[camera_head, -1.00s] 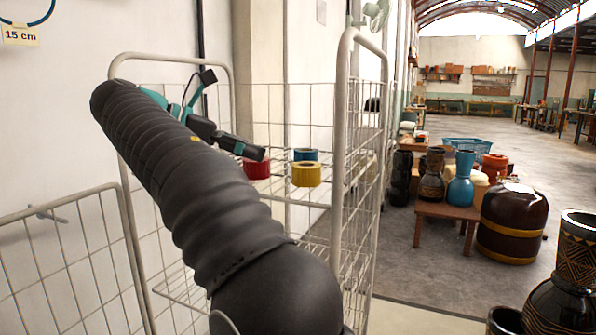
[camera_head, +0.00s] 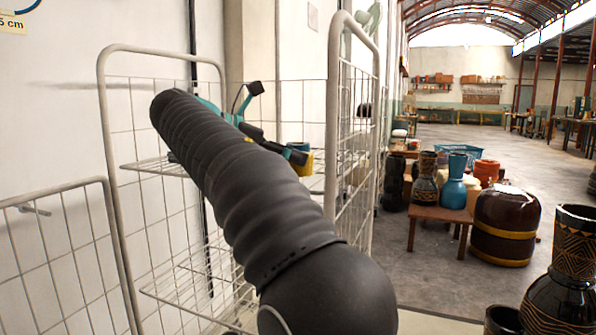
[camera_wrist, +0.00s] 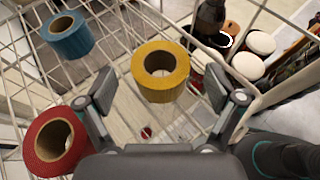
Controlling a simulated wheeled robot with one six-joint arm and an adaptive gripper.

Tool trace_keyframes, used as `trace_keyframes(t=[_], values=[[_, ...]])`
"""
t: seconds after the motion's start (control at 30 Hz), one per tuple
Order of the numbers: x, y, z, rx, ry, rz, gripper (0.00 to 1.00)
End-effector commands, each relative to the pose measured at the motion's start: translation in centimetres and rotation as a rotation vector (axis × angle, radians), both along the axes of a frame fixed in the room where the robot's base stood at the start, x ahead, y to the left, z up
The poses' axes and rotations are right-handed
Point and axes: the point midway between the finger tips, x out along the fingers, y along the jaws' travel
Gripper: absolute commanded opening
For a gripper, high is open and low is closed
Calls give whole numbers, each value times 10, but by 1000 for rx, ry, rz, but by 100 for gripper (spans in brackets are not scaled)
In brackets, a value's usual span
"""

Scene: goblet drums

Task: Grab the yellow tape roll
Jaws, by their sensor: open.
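The yellow tape roll (camera_wrist: 180,83) lies flat, hole facing up, on a wire shelf in the wrist view. My gripper (camera_wrist: 160,92) is open, with one finger on each side of the roll's near part. The fingers appear apart from the roll, with nothing held. In the head view, the yellow roll (camera_head: 304,166) is partly hidden behind my arm and gripper (camera_head: 290,152).
A blue tape roll (camera_wrist: 68,44) lies up and left of the yellow one, and a red tape roll (camera_wrist: 40,155) is at the lower left. The wire cart's upright frame (camera_head: 334,110) stands right of my arm. Goblet drums (camera_head: 454,182) stand farther right.

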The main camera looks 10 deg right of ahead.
Motion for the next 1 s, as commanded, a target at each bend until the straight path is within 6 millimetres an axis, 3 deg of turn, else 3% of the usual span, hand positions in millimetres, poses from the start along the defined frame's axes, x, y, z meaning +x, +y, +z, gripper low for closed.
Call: trace_keyframes(t=[0.13, 0.4, 0.67, 1.0], values=[[4, -19, -10, 1, 0, -2, 92], [6, -22, -9, 1, 0, 1, 92], [6, -22, -10, 1, 0, 0, 27], [6, -22, -5, 1, -1, 0, 26]])
